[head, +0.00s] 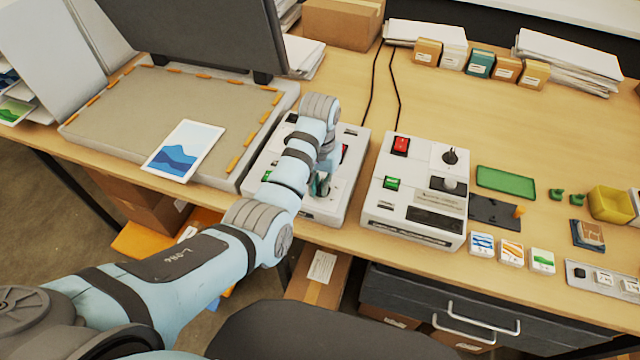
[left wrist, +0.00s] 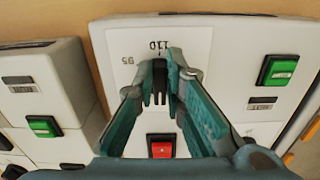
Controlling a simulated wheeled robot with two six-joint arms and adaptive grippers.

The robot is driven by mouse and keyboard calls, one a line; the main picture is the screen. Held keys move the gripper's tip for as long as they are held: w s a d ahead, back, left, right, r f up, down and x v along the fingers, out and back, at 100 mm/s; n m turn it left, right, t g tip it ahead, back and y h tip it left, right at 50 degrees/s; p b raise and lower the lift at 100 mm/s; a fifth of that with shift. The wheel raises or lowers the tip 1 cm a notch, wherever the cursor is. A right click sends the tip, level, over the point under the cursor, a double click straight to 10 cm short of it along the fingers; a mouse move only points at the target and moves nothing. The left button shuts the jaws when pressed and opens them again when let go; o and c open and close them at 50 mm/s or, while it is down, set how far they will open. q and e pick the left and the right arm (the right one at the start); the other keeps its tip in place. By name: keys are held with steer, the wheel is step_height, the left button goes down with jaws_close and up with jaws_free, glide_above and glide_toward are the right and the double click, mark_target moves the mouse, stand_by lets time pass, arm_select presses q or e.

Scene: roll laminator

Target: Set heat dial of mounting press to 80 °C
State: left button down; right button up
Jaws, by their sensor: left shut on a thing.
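The mounting press (head: 165,110) is at the left in the head view, a flat bed with a grey pad and a raised dark lid. A white control box (head: 343,200) stands against its right side. My left gripper (head: 320,188) points down at this box, partly hidden by my arm. In the left wrist view the gripper (left wrist: 160,92) is shut on the heat dial, which is mostly hidden between the fingers. The printed scale (left wrist: 150,45) shows "110" just beyond the fingertips and "95" to the left. The dial's pointer is not readable. My right gripper is out of view.
A second white control box (head: 415,200) with red and green switches and a black knob stands close to the right. A picture sheet (head: 183,150) lies on the press's front edge.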

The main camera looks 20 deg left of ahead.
arm_select(q)
steer(key=shift+m, duration=0.3)
steer(key=m, duration=0.5)
steer(key=shift+w+a+m, duration=0.15)
steer(key=shift+a+m, duration=0.15)
steer(key=shift+a, duration=0.05)
steer(key=m, duration=0.5)
steer(key=shift+w+a, duration=0.2)
steer(key=shift+w, duration=0.05)
steer(key=shift+m, duration=0.3)
steer(key=c, duration=1.7)
jaws_free()
steer(key=shift+o, duration=0.2)
